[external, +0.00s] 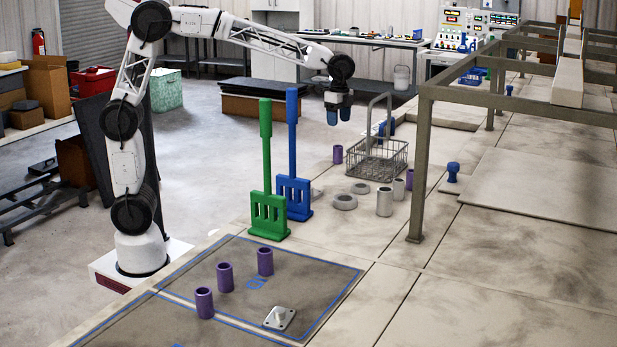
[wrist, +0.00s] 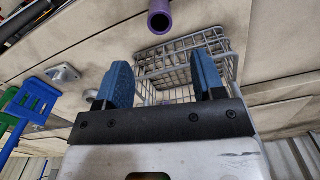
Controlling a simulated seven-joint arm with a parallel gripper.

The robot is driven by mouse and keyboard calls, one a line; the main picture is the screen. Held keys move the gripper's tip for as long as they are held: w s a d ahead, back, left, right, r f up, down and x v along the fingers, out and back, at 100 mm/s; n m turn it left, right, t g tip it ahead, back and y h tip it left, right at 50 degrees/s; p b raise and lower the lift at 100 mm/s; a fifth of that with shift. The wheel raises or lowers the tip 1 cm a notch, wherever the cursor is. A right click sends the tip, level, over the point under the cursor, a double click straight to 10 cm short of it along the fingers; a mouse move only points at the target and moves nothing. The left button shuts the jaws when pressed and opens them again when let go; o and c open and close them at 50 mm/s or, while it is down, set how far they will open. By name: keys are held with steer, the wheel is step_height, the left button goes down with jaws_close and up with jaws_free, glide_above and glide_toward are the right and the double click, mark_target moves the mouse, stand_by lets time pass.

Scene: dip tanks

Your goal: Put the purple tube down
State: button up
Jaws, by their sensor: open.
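My gripper (external: 339,117) is open, with blue fingers pointing down, high above the table and left of the wire basket. In the wrist view the fingers (wrist: 160,70) are spread and nothing is between them at finger level; the basket shows beyond. A purple tube (external: 337,154) stands upright on the table beside the basket, below my gripper and apart from it. In the wrist view a purple tube (wrist: 159,21) shows at the top edge, beyond the fingertips. Three more purple tubes (external: 204,302) (external: 224,277) (external: 265,261) stand on the dark mat. Another purple tube (external: 409,179) is partly hidden.
The wire basket (external: 383,158) has a tall handle; it also shows in the wrist view (wrist: 182,60). Green (external: 269,212) and blue (external: 294,198) paddles stand upright to the left. Grey rings, grey cylinders and a metal frame (external: 417,170) are nearby. The right of the table is largely clear.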

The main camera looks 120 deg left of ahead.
steer(key=shift+d, duration=0.15)
steer(key=s+d+t, duration=0.1)
steer(key=s+d, duration=0.5)
steer(key=d, duration=0.8)
steer(key=s+d, duration=0.5)
steer(key=d, duration=0.8)
steer(key=s+d+f+n, duration=0.1)
steer(key=s+d+f, duration=0.3)
steer(key=s+d, duration=0.3)
steer(key=s+d+f+n+t, duration=0.1)
steer(key=s+d+f, duration=0.3)
steer(key=s+d, duration=0.4)
steer(key=s, duration=0.3)
steer(key=shift+s+f+t, duration=0.3)
steer(key=shift+s, duration=0.1)
steer(key=shift+o, duration=0.4)
steer(key=shift+r, duration=0.15)
